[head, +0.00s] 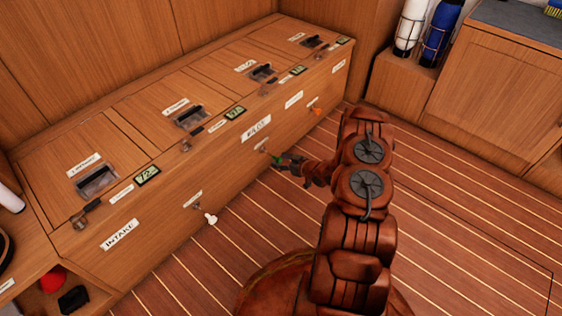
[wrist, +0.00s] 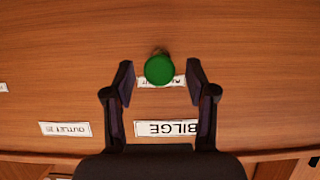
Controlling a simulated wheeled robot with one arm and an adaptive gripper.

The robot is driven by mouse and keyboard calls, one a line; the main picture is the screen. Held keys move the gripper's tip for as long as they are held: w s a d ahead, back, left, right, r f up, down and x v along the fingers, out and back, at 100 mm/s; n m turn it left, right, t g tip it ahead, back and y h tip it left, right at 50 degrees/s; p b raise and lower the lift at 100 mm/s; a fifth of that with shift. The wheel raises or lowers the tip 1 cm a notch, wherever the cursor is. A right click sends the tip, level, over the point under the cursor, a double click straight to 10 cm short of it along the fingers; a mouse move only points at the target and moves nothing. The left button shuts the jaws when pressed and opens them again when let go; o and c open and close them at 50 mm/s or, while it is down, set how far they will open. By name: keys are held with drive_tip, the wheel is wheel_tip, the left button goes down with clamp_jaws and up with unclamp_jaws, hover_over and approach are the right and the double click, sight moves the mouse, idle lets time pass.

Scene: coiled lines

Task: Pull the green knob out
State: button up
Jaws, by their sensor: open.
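The green knob (wrist: 159,70) is round and sits on the wooden cabinet front, between my open fingertips in the wrist view. In the head view the green knob (head: 277,160) shows as a small green spot just beyond my gripper (head: 286,162). My gripper (wrist: 159,75) is open, with one finger to each side of the knob and a gap on both sides. I cannot tell how deep the fingertips reach around it. A label behind the knob is partly hidden by it.
The wooden cabinet (head: 150,245) carries a white knob (head: 210,218) to the left and an orange knob (head: 316,110) to the right. Bottles (head: 440,30) stand at the back right. The striped floor (head: 460,200) is clear.

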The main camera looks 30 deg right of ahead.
drive_tip(key=v, duration=1.1)
drive_tip(key=shift+s, duration=0.4)
drive_tip(key=shift+r, duration=0.2)
